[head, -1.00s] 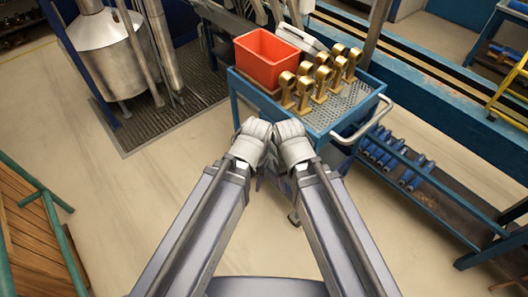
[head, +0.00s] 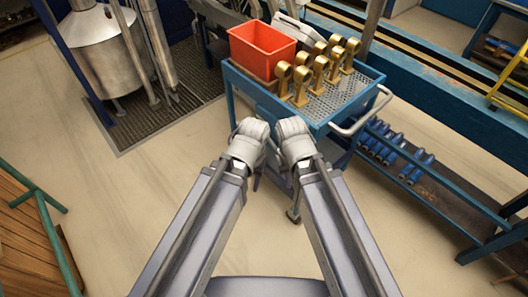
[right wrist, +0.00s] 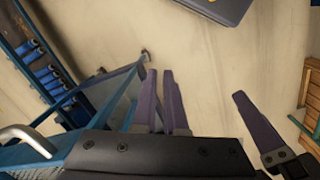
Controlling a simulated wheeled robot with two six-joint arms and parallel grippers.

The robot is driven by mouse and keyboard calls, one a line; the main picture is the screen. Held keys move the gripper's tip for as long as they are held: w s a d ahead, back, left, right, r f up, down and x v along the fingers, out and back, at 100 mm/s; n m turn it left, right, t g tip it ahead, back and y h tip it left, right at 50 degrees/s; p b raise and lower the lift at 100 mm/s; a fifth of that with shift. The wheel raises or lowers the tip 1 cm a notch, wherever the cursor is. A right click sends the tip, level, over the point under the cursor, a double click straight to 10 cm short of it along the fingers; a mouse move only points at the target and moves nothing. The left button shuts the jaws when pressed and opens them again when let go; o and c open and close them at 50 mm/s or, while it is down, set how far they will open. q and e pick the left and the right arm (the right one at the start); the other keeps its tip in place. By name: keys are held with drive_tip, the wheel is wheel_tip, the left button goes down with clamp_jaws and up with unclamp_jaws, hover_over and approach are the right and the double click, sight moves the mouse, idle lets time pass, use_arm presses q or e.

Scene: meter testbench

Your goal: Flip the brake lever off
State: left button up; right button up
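A blue cart (head: 350,95) with a perforated grey top stands ahead of my arms. One lower corner with a small caster (head: 293,216) shows between my forearms, and a corner foot shows in the right wrist view (right wrist: 145,54). I cannot make out a brake lever. In the right wrist view my right gripper (right wrist: 160,72) has its two dark fingers close together with nothing between them, pointing toward the floor beside the cart frame. One finger of my left gripper (right wrist: 240,98) shows farther right.
The cart carries a red bin (head: 262,50) and several brass fittings (head: 318,68); its handle (head: 362,112) juts right. A low rack with blue cylinders (head: 395,155) stands right of it. A steel tank (head: 98,50) is at the left.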

drive_tip(key=w+d+f+m+b, duration=0.1)
drive_tip(key=f+b, duration=0.6)
drive_tip(key=w+d+f+b, duration=0.1)
drive_tip(key=d+f+b, duration=0.1)
drive_tip(key=f+b, duration=0.5)
drive_tip(key=w+d+f+m+y+b, duration=0.1)
drive_tip(key=w+d+f+b, duration=0.1)
drive_tip(key=f+b, duration=0.4)
drive_tip(key=shift+d+f+m+t+b, duration=0.15)
drive_tip(key=shift+f+b, duration=0.05)
drive_tip(key=shift+f, duration=0.55)
drive_tip(key=shift+d+f+m+t+b, duration=0.1)
drive_tip(key=shift+f+m+t+b, duration=0.1)
drive_tip(key=shift+f, duration=0.5)
clamp_jaws()
drive_tip(key=w+a+f+m+t+y+b, duration=0.1)
drive_tip(key=w+f+m+y+b, duration=0.15)
drive_tip(key=f+b, duration=0.25)
drive_tip(key=w+f+m+t+y+b, duration=0.1)
drive_tip(key=w+f+m+b, duration=0.15)
drive_tip(key=f+b, duration=0.2)
drive_tip(key=w+a+r+m+t+y+b, duration=0.1)
drive_tip(key=w+a+r+m+t+y, duration=0.2)
drive_tip(key=m, duration=0.9)
drive_tip(key=w+a+r+m+t+y, duration=0.4)
drive_tip(key=w+r+m, duration=0.6)
drive_tip(key=r+m, duration=0.1)
drive_tip(key=shift+w+m+t+b, duration=0.25)
drive_tip(key=shift+m+t+b, duration=0.1)
drive_tip(key=shift+m, duration=0.1)
